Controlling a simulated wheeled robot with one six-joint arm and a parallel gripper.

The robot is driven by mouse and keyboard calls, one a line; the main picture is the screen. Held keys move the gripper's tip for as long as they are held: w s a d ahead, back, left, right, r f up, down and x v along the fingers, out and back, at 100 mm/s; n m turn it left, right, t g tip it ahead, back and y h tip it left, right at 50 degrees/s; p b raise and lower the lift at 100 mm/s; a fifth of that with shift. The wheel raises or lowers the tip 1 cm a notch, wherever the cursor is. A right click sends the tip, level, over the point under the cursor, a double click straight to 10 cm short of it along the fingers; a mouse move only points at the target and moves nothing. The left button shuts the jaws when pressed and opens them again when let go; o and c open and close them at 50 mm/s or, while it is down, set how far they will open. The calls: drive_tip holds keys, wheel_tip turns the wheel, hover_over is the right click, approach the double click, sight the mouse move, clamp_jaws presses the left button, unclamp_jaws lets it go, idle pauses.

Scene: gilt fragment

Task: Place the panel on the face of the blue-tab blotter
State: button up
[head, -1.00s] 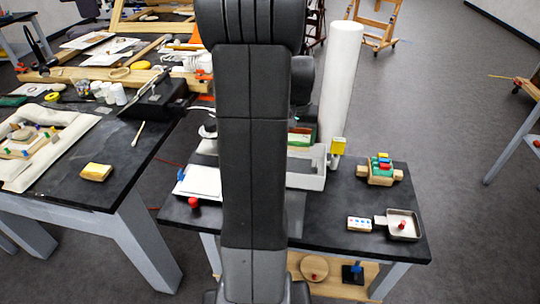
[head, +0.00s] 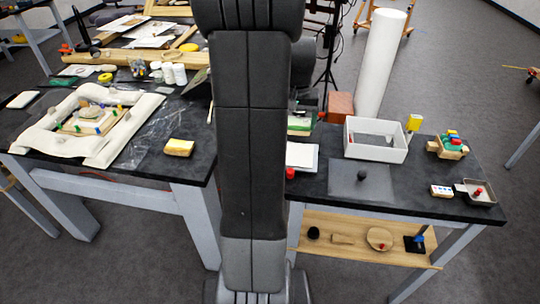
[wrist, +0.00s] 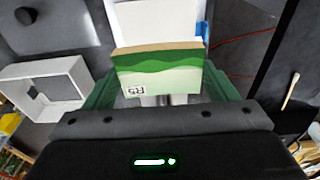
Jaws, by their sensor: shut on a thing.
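The panel (wrist: 158,72) is a thin board with a bare wooden edge, painted in green bands, with a small black mark in one corner. My gripper (wrist: 160,99) is shut on it, one green finger at each side. Part of the panel (head: 300,123) shows right of my arm in the head view; my gripper is hidden there. The blotter (wrist: 155,20) is a white slab with a blue tab (wrist: 203,29), beyond the panel in the wrist view and partly covered by it. Its white face (head: 302,155) shows beside my arm in the head view, the blue tab hidden.
A white open tray (head: 377,150) stands right of the blotter, with a dark knobbed plate (head: 361,177) in front. A red knob (head: 290,173) is by the blotter's front edge. A white column (head: 381,65) rises behind. A cluttered dark table (head: 140,160) stands left.

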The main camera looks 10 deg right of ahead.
wheel_tip(320, 180, down, 6)
drive_tip(key=shift+d+r, duration=0.15)
drive_tip(key=shift+f, duration=2)
drive_tip(key=shift+f, duration=0.1)
drive_tip(key=o, duration=0.9)
drive_tip(key=shift+o, duration=0.2)
drive_tip(key=shift+r, duration=0.55)
drive_tip(key=r, duration=0.3)
drive_tip(key=s+r, duration=0.1)
drive_tip(key=r, duration=0.7)
drive_tip(key=shift+s+a, duration=0.2)
drive_tip(key=shift+a, duration=0.05)
